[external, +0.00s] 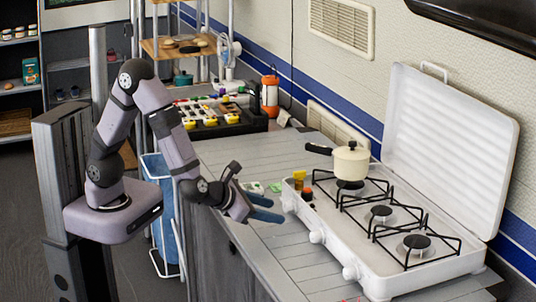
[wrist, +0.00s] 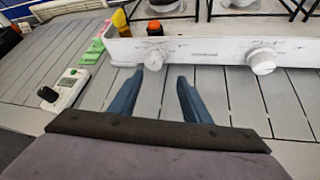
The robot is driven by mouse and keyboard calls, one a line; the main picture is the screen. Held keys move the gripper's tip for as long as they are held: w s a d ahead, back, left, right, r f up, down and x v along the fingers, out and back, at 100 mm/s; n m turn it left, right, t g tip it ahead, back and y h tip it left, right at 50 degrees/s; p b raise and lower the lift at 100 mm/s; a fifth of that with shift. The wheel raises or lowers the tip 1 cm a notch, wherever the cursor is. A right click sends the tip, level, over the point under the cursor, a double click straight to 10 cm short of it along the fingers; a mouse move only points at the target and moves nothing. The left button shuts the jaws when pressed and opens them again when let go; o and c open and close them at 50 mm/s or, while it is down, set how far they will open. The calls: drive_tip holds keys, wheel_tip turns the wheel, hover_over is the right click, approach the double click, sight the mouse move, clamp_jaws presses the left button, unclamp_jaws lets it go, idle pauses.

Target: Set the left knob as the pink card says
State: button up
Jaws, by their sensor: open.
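The white stove (external: 385,283) stands on the counter with its lid up and knobs along its front. The left knob (wrist: 154,60) is white and round, with faint marks around it; its exact setting is too small to read. It also shows just right of my fingertips in the external view (external: 288,204). My gripper (external: 266,208) is open and empty in front of the stove's left end. In the wrist view its blue fingers (wrist: 160,76) point towards the left knob, which appears beyond them; I see no grip on it.
Another knob (wrist: 263,61) sits to the right. A cream pot (external: 351,163) stands on the rear-left burner. A yellow bottle (wrist: 120,22) and an orange-topped jar (wrist: 155,28) stand by the left end. Green cards (wrist: 95,50) and a white device (wrist: 67,90) lie on the counter.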

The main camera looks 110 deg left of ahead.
sight(285, 206)
drive_tip(key=m+p, duration=0.1)
drive_tip(key=s+r+m+y+p, duration=0.1)
drive_tip(key=shift+d+r+m, duration=0.1)
drive_tip(key=shift+d+m, duration=0.2)
drive_tip(key=shift+d, duration=0.1)
drive_tip(key=shift+s+d+r+m+t+y+p, duration=0.1)
drive_tip(key=shift+s+d+m+t+y+p, duration=0.15)
drive_tip(key=shift+m+p, duration=0.3)
drive_tip(key=shift+d+r+m+t+y+p, duration=0.15)
drive_tip(key=shift+m+t+y+p, duration=0.15)
drive_tip(key=shift+m+p, duration=0.2)
drive_tip(key=shift+p+x, duration=0.5)
drive_tip(key=shift+x, duration=3.2)
drive_tip(key=shift+f, duration=0.1)
drive_tip(key=c, duration=0.9)
